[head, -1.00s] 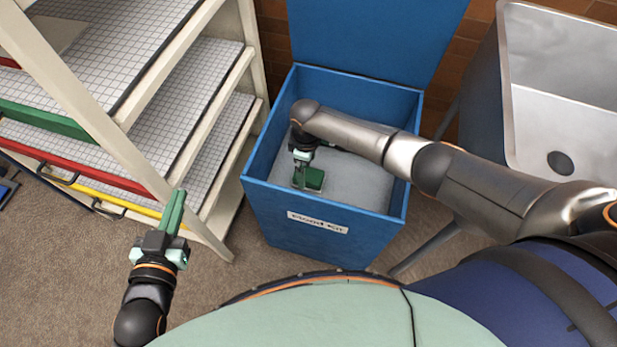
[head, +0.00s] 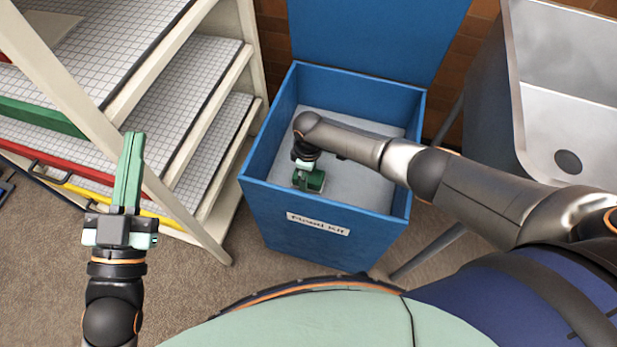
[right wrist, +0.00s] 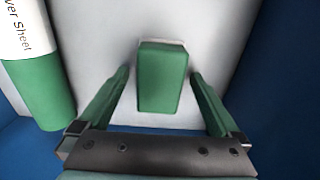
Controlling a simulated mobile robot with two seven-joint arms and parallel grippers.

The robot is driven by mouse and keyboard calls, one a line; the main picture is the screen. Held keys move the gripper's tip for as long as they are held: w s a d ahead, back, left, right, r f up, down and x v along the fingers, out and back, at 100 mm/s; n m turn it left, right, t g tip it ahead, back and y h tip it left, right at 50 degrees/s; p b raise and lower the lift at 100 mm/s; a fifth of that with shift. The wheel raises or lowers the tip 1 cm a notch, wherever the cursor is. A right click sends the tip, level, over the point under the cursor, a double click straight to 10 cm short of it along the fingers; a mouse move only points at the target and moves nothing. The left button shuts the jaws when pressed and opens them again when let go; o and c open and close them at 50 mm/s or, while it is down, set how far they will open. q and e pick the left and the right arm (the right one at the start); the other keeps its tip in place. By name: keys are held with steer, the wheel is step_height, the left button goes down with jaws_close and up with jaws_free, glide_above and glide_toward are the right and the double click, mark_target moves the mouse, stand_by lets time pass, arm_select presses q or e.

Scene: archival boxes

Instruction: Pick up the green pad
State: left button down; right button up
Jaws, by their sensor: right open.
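The green pad (right wrist: 160,80) is a small block with a pale edge. It lies on the light grey floor of the blue box (head: 330,228). In the right wrist view it sits between the two spread fingers of my right gripper (right wrist: 159,76), with a gap on each side. In the head view my right gripper (head: 304,182) reaches down into the box, and green shows at its tip, where I cannot clearly separate finger from pad. My left gripper (head: 134,140) is outside the box, before the shelf, its fingers together with nothing visible between them.
A green and white roll or packet (right wrist: 45,90) with printed lettering lies left of the pad in the right wrist view. A shelf unit (head: 215,240) stands left of the box. A metal sink (head: 575,110) stands to the right. The box's lid (head: 375,40) is open at the back.

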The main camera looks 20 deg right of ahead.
steer(key=shift+c, duration=0.4)
steer(key=c, duration=1.3)
